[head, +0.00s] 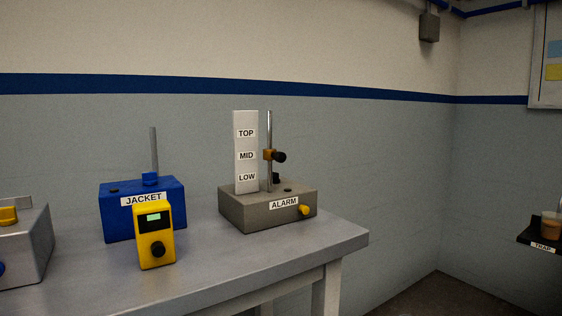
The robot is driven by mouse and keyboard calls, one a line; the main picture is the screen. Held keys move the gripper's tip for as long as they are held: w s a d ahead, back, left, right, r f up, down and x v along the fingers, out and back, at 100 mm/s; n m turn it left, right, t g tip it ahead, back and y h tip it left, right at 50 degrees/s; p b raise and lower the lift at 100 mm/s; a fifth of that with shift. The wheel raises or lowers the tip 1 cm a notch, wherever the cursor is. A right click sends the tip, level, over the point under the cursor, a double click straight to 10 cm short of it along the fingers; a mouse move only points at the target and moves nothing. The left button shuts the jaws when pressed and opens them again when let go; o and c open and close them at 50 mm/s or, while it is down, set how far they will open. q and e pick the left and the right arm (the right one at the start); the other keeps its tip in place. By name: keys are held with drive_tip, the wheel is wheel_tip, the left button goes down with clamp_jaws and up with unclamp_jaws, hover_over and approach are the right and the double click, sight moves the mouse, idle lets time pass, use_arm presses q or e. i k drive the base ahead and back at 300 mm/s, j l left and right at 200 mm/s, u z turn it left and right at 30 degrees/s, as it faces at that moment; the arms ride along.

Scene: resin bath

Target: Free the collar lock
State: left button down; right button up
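An orange collar (269,155) with a black knob (279,157) sits on the upright metal rod (269,125) of the grey ALARM box (250,213). The collar is level with the MID label on the white scale plate (246,150), which also reads TOP and LOW. A yellow knob (305,210) is on the box's front, beside the ALARM label. Whether the collar's lock is tight cannot be told. Neither of my grippers is in view.
A blue JACKET box (115,210) with a rod, and a yellow handheld unit (155,225), stand on the grey table (215,270). Another grey box (35,240) is at the left edge. A dark TRAP shelf (530,240) with a cup is far right.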

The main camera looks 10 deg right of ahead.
sight(276, 179)
drive_tip(key=i+l+u, duration=0.15)
drive_tip(key=l+u, duration=0.2)
drive_tip(key=l, duration=0.5)
drive_tip(key=l+u, duration=0.35)
drive_tip(key=l, duration=0.45)
drive_tip(key=l+u, duration=0.35)
drive_tip(key=l, duration=0.55)
